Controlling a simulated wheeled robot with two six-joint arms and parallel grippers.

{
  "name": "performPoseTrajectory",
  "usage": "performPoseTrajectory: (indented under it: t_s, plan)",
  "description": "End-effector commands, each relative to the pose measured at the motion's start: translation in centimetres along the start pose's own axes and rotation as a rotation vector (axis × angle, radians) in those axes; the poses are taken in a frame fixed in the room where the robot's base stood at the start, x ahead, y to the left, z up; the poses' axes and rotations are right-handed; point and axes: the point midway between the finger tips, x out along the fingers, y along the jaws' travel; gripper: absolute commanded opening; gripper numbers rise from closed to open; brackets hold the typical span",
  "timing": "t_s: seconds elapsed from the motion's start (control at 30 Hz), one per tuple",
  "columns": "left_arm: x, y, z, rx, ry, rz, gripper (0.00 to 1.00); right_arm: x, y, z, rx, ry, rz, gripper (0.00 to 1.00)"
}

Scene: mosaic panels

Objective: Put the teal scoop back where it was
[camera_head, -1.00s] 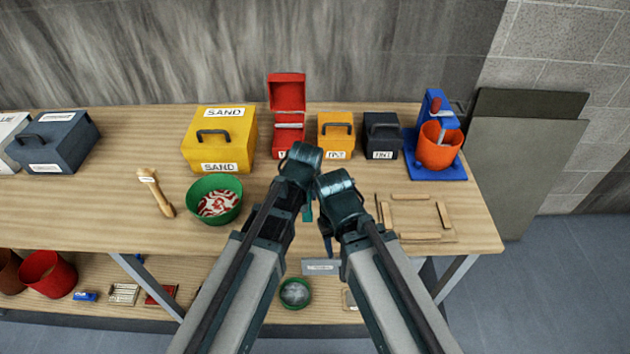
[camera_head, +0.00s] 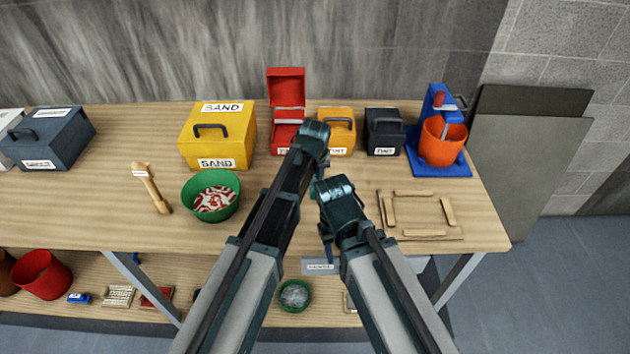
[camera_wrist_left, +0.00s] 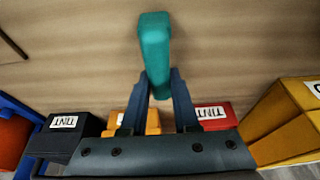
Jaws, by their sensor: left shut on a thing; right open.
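The teal scoop (camera_wrist_left: 155,45) shows in the left wrist view as a rounded teal block between the fingertips of my left gripper (camera_wrist_left: 158,88). The gripper is shut on it, above the bare wooden tabletop. In the head view the scoop is mostly hidden by my left arm, which reaches toward the orange and red boxes. My right gripper (camera_head: 326,238) is open and points down near the table's front edge, to the right of my left arm; its fingers are small and partly hidden.
An open red box (camera_head: 287,90), an orange box (camera_head: 337,140) and a dark box (camera_head: 384,132) stand at the back. A yellow SAND box (camera_head: 217,135), green bowl (camera_head: 190,205) and wooden tool (camera_head: 152,188) lie left; a blue stand with orange bucket (camera_head: 440,145) and wooden strips (camera_head: 447,212), right.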

Motion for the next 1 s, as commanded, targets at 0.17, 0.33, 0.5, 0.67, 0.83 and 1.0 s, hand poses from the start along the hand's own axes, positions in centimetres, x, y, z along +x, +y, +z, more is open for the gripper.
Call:
performPoseTrajectory:
  t_s: [0.17, 0.33, 0.5, 0.67, 0.83, 1.0]
  plan:
    - [0.21, 0.01, 0.08, 0.000, 0.000, 0.000, 0.00, 0.23, -0.02, -0.01, 0.000, 0.000, 0.000, 0.50]
    - [0.36, 0.01, 0.13, 0.000, 0.000, 0.000, 0.00, 0.38, -0.04, -0.02, 0.000, 0.000, 0.000, 0.50]
    - [0.49, 0.01, 0.17, 0.000, 0.000, 0.000, 0.43, 0.51, -0.05, -0.03, 0.000, 0.000, 0.000, 0.50]
    - [0.49, 0.01, 0.17, 0.000, 0.000, 0.000, 0.59, 0.51, -0.05, -0.03, 0.000, 0.000, 0.000, 0.50]
    - [0.48, 0.01, 0.17, 0.000, 0.000, 0.000, 0.59, 0.51, -0.05, -0.03, 0.000, 0.000, 0.000, 0.50]
    - [0.17, 0.01, 0.06, 0.000, 0.000, 0.000, 0.59, 0.18, -0.02, -0.01, 0.000, 0.000, 0.000, 0.50]
